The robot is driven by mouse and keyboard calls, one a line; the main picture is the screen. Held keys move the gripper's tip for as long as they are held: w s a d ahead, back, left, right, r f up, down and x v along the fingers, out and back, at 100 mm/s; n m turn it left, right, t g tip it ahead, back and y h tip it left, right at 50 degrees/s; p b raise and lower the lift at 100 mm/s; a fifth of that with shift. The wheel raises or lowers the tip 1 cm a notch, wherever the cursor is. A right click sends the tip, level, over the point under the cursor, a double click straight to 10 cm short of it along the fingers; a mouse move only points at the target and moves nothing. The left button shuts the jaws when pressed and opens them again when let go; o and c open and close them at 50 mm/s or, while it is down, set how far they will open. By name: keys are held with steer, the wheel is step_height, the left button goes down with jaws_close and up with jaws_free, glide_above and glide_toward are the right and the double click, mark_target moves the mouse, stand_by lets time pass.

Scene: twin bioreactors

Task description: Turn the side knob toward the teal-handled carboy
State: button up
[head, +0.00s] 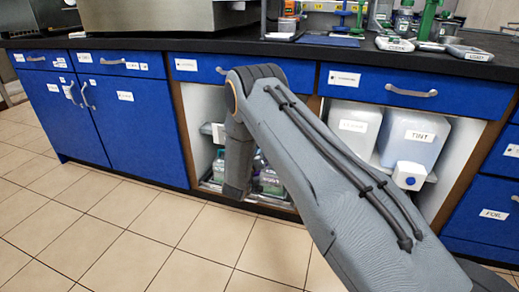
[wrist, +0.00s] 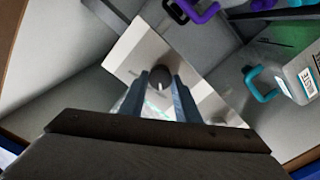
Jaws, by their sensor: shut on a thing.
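In the wrist view a dark round knob (wrist: 165,75) with a short white mark sits on a pale square plate (wrist: 140,56). My gripper (wrist: 162,84) is shut on the knob, one finger on each side of it. The mark points down in the picture, toward my palm. The teal-handled carboy (wrist: 305,74), with a white label, is at the right, its teal handle (wrist: 262,86) facing the knob. A purple handle (wrist: 196,12) shows at the top; its container is mostly cut off. In the head view my arm reaches into an open cabinet bay; knob and fingers are hidden there.
Cabinet walls (wrist: 45,60) close in around my gripper. In the head view, labelled bottles (head: 271,181) stand low in the bay. Blue drawers (head: 185,66) run above; the tiled floor (head: 130,225) in front is clear.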

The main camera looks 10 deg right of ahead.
steer(key=shift+f, duration=0.1)
stand_by(0.3)
steer(key=o, duration=1)
steer(key=shift+o, duration=0.2)
steer(key=shift+s, duration=0.1)
steer(key=p+v, duration=0.2)
steer(key=v, duration=0.5)
steer(key=shift+s+a, duration=0.2)
steer(key=shift+s, duration=0.1)
